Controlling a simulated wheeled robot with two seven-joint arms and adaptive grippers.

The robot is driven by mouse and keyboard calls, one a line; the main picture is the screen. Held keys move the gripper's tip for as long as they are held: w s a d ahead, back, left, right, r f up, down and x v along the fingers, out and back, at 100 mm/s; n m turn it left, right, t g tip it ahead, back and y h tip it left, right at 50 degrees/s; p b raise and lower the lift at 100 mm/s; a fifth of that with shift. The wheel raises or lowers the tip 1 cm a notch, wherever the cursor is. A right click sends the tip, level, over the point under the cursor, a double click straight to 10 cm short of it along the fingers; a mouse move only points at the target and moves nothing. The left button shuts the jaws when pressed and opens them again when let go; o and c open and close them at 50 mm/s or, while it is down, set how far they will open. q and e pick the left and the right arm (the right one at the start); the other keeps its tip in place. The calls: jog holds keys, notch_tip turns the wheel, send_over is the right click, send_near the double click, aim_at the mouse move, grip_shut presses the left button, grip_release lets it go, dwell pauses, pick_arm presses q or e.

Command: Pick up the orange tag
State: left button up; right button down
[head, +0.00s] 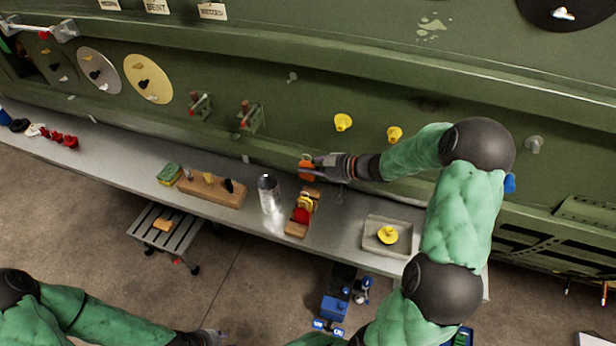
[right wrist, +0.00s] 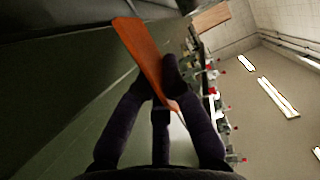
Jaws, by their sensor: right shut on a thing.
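The orange tag (head: 306,170) is in my right gripper (head: 316,167), in front of the green fuselage wall and above the grey bench. In the right wrist view the tag (right wrist: 140,55) is a flat orange plate, tilted, between the dark fingers (right wrist: 165,95), which are shut on it. A wooden block (head: 296,229) with a yellow piece and a red piece stands just below the tag in the head view. My left gripper (head: 207,338) shows only in part at the bottom edge; its fingers are not clear.
A silver can (head: 268,194) stands left of the block. Further left are a wooden rack (head: 225,195) and a green sponge (head: 169,174). A grey tray (head: 373,245) with a yellow piece lies to the right. Yellow knobs (head: 343,122) and red-handled clamps (head: 250,118) stick out from the wall.

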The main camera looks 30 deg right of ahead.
notch_tip(320, 180, up, 17)
jog(key=p, duration=0.3)
jog(key=shift+p, duration=0.3)
